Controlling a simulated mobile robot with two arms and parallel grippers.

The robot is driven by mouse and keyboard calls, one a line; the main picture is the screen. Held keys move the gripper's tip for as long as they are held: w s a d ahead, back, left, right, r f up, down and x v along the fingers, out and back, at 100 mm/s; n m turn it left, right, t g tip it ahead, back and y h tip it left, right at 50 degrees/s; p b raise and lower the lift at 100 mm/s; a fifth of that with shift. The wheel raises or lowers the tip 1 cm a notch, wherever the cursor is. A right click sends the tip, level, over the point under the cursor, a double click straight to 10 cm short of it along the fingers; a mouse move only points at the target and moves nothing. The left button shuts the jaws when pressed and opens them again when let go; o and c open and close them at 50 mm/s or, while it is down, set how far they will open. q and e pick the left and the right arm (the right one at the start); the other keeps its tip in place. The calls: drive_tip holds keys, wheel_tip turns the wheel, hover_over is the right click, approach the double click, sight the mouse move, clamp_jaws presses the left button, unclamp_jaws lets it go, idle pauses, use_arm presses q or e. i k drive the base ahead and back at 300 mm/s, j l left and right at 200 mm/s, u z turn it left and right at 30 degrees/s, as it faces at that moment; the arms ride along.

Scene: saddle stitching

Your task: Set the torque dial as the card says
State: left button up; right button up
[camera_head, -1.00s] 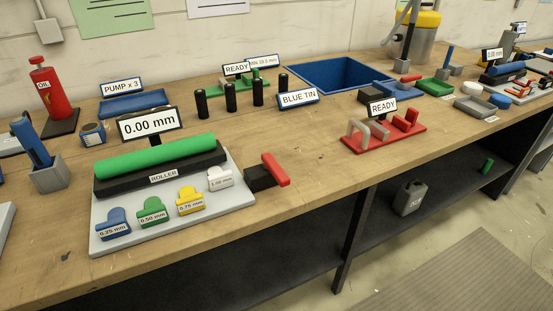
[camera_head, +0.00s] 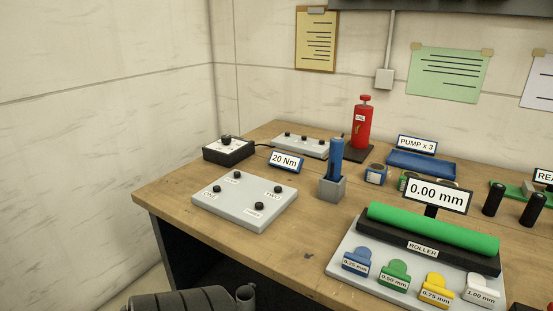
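A small black box (camera_head: 229,152) with a dark round knob (camera_head: 226,140) on top stands at the back left of the bench; it looks like the torque dial. The markings around the knob are too small to read. A blue-framed card (camera_head: 285,162) reading "20 Nm" stands to the right of the box.
A grey plate (camera_head: 245,204) with several black knobs lies in front of the box. A blue-handled tool (camera_head: 336,158) stands in a grey holder (camera_head: 332,190). Behind are another knobbed plate (camera_head: 300,146) and a red oil bottle (camera_head: 362,125). The roller unit (camera_head: 420,246) is at right.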

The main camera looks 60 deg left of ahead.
sight(226, 139)
drive_tip(key=u, duration=2.4)
